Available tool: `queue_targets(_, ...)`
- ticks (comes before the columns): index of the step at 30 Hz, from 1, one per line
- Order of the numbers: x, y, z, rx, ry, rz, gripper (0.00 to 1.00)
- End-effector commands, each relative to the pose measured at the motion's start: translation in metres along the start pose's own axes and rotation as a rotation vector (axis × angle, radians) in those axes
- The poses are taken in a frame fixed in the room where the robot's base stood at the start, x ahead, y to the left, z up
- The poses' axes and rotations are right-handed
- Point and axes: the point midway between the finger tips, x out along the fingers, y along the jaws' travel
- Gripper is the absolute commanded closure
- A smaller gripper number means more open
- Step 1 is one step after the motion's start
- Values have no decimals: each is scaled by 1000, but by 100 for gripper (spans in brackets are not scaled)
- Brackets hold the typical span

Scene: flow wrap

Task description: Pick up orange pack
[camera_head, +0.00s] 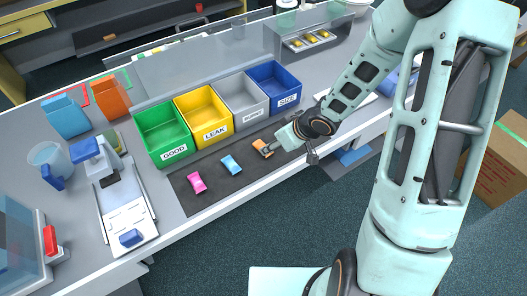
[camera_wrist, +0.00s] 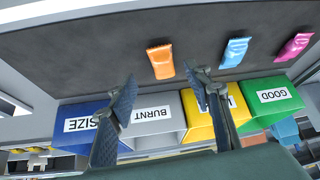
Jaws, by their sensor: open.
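The orange pack (camera_head: 263,147) lies on the dark mat (camera_head: 213,196), to the right of a blue pack (camera_head: 231,164) and a pink pack (camera_head: 197,183). In the wrist view the orange pack (camera_wrist: 160,61) lies flat, beyond the fingertips and apart from them. My gripper (camera_wrist: 163,80) is open and empty, its two dark fingers spread wide. In the head view my gripper (camera_head: 277,150) is just right of the orange pack, close to it; the exact gap cannot be told there.
Behind the mat stand the GOOD green bin (camera_head: 167,136), LEAK yellow bin (camera_head: 205,115), BURNT grey bin (camera_head: 243,100) and SIZE blue bin (camera_head: 276,84). A white scale-like device (camera_head: 127,220) is at left. The mat's front strip is clear.

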Motion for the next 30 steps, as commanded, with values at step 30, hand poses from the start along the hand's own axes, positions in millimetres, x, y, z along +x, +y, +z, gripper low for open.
queue_targets(30, 56, -4, -2, -1, -1, 2, 73)
